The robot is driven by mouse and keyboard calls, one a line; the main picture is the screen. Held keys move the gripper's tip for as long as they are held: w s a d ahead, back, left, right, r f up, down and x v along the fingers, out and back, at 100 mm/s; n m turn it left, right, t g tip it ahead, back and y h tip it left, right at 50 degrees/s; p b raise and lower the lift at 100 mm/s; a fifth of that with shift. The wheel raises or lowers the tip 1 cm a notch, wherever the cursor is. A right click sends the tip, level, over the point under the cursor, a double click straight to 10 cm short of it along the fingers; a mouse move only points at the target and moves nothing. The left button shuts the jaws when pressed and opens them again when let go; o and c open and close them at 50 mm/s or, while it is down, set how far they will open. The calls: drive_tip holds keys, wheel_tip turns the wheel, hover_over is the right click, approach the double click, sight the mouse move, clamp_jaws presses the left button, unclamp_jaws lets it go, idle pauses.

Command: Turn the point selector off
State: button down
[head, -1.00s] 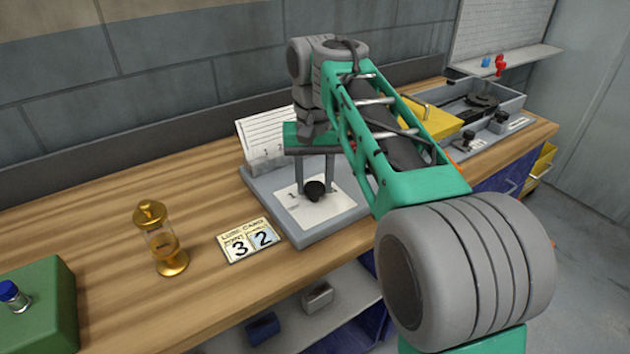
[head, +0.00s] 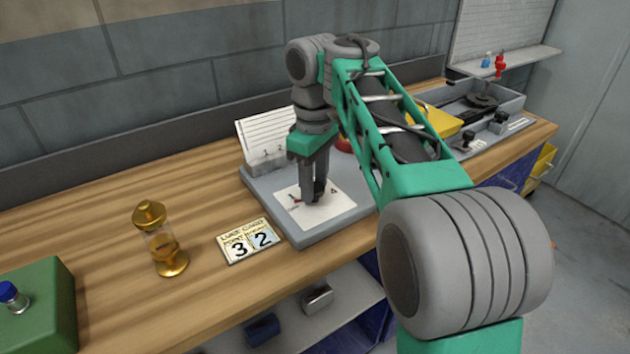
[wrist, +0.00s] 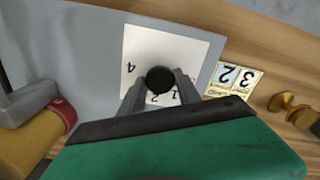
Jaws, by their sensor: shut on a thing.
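The point selector is a dark round knob on a white numbered dial plate (head: 337,203), set in a grey base panel (head: 300,239) on the bench. My gripper (head: 316,195) points down at the dial in the head view, and its fingers hide most of the knob there. In the wrist view the black knob (wrist: 160,80) sits between the two fingertips, and my gripper (wrist: 158,88) is shut on it. Numbers 4, 2 and 1 show around the knob on the plate (wrist: 148,47). Which mark the knob points to cannot be told.
A lube card (head: 250,241) reading 3 and 2 lies left of the panel. A brass-capped glass oiler (head: 160,240) and a green box (head: 40,300) stand further left. A yellow part (head: 436,122) and a grey tray (head: 505,101) are at the right.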

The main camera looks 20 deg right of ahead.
drive_tip(key=shift+n, duration=1.9)
drive_tip(key=c, duration=0.9)
unclamp_jaws()
drive_tip(key=shift+o, duration=0.2)
wheel_tip(320, 180, up, 8)
drive_tip(key=p, duration=0.7)
drive_tip(key=shift+f, duration=0.1)
